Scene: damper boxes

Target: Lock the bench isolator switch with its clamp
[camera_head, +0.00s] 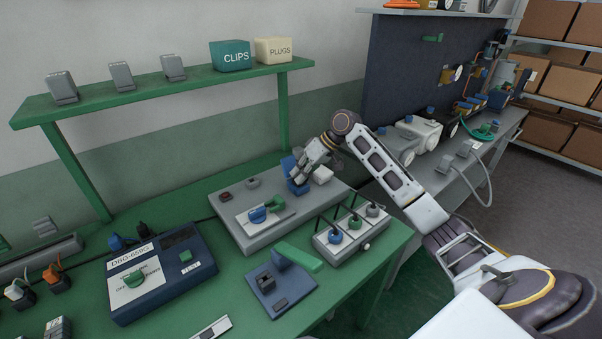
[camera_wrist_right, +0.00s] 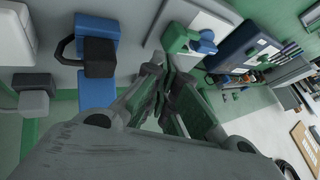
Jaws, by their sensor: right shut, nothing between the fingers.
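A grey bench unit (camera_head: 237,235) carries a white plate with a blue rotary knob (camera_head: 257,215) and a green piece (camera_head: 275,203) beside it. The knob (camera_wrist_right: 205,42) and green piece (camera_wrist_right: 178,38) also show in the right wrist view. A blue fitting (camera_head: 289,163) stands at the unit's back; in the wrist view it has a dark block (camera_wrist_right: 99,58) and a black loop. I cannot tell which part is the clamp. My right gripper (camera_head: 298,181) is shut and empty, over the unit close to the blue fitting. In the wrist view the fingers (camera_wrist_right: 172,68) point between fitting and knob. My left gripper is out of view.
A row of knobs on a grey box (camera_head: 350,243) stands to the right. A blue device with a green handle (camera_head: 298,258) is in front. A dark blue tester (camera_head: 160,272) stands left. A green shelf (camera_head: 170,90) overhangs the back.

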